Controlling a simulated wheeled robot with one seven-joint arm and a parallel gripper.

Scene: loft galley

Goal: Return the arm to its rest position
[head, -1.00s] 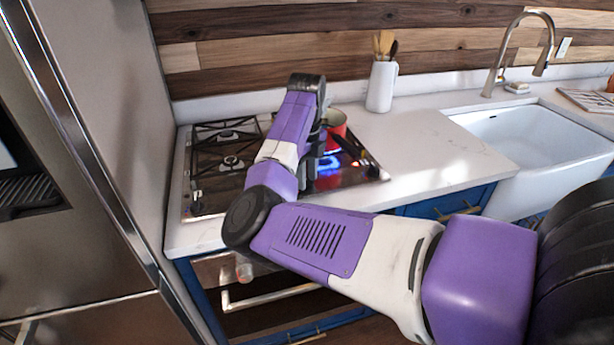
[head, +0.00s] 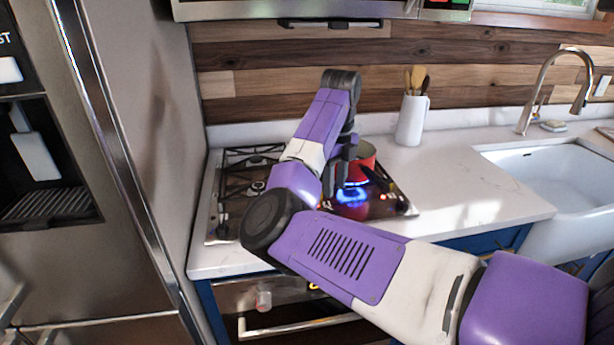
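My arm reaches over the gas stove (head: 232,190), bent at the elbow. Its wrist is raised above the stove. My gripper (head: 338,180) hangs below the wrist, pointing down beside a red pot (head: 366,156).
A steel fridge (head: 120,240) stands close on the left. A white utensil jug (head: 411,120) is on the counter (head: 450,185) right of the stove. A sink (head: 555,170) with a tall tap (head: 545,85) is farther right. A range hood (head: 290,10) hangs above.

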